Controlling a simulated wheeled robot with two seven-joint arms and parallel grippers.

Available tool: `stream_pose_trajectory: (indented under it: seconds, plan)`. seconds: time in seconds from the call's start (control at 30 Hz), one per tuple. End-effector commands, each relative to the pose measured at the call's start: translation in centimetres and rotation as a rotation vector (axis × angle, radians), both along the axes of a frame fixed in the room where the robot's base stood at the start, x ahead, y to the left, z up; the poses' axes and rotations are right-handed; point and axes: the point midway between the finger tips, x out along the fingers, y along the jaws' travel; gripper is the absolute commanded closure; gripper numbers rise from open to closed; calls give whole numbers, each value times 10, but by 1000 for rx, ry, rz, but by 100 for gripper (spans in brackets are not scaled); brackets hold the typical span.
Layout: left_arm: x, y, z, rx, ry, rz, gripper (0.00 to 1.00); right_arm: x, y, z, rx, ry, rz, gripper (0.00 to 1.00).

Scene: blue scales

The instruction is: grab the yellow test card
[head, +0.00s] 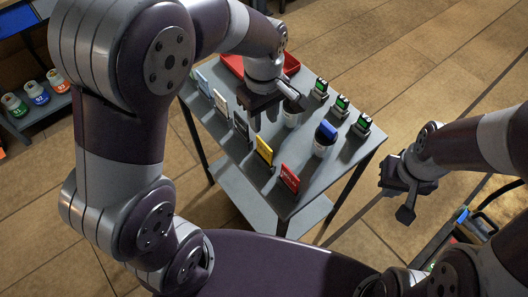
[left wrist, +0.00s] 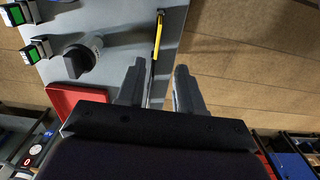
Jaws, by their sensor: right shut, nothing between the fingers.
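The yellow test card (head: 264,150) stands upright on the grey table, between a black card (head: 241,126) and a red card (head: 290,178) in a row. In the left wrist view the yellow card (left wrist: 158,36) shows nearly edge-on, beyond the fingertips and roughly in line with the gap between them. My left gripper (head: 264,118) is over the table, beside the black card and behind the yellow card. In the left wrist view the left gripper (left wrist: 157,72) is open, with its fingers apart. My right gripper (head: 405,212) is shut and empty, off the table's right side.
White (head: 220,103) and blue (head: 202,83) cards continue the row. A red tray (head: 285,73) lies at the back. Between cards and jar is bare tabletop.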

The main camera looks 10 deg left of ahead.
Motion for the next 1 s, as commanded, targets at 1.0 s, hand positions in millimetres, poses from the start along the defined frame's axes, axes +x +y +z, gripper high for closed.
stream_pose_trajectory:
  seconds: [1.0]
  plan:
    - [3,0,-126,0,0,26,80,0,0,8,0,0,0,100]
